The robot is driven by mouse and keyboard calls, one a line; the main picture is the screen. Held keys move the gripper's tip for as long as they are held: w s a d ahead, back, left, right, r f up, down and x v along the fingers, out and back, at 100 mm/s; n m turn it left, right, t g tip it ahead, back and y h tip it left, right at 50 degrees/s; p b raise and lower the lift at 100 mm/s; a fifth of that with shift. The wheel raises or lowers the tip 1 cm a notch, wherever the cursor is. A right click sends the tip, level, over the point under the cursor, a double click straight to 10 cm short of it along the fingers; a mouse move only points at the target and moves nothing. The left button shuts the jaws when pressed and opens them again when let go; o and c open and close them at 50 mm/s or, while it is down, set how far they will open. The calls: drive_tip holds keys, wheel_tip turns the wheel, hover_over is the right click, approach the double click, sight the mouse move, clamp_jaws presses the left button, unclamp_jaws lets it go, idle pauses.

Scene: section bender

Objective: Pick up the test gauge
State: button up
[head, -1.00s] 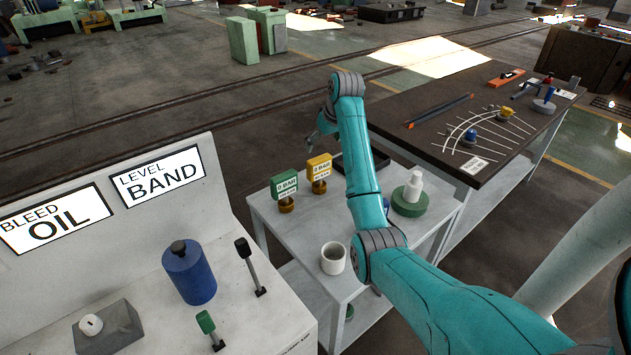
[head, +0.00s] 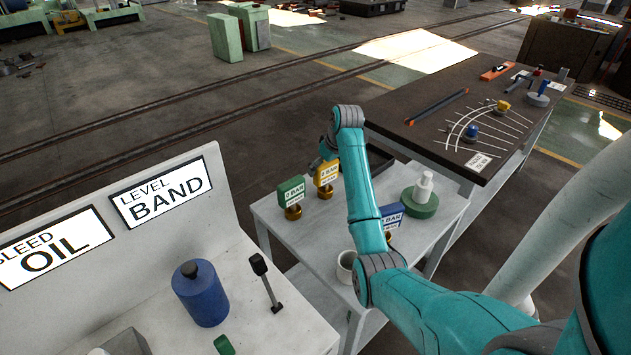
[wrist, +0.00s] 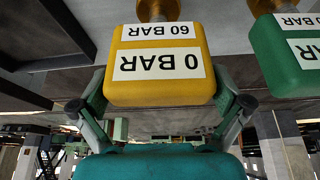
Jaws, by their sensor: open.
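Three gauges with brass bases stand on the grey side table (head: 262,212): a green one (head: 291,192), a yellow one (head: 326,173) and a blue one (head: 391,215) partly behind my arm. None is visibly marked as the test gauge. My gripper (head: 322,157) is open at the yellow gauge's top. In the wrist view, which is upside down, the yellow gauge (wrist: 158,88), labelled 0 BAR and 60 BAR, sits between the fingers of my gripper (wrist: 163,92). I cannot tell whether they touch it. The green gauge (wrist: 290,52) is beside it.
The side table also holds a white mug (head: 346,266), a dark tray (head: 378,158) and a green round block (head: 420,203) with a white bottle (head: 424,184). A panel bench (head: 262,325) is at left front; a dark-topped table (head: 440,110) lies behind right.

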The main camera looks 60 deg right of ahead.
drive_tip(key=shift+w+d+f, duration=0.1)
drive_tip(key=shift+f, duration=0.15)
drive_tip(key=c, duration=1.5)
drive_tip(key=shift+o, duration=0.2)
drive_tip(key=shift+r, duration=0.15)
wheel_tip(320, 180, up, 10)
drive_tip(key=shift+f, duration=0.1)
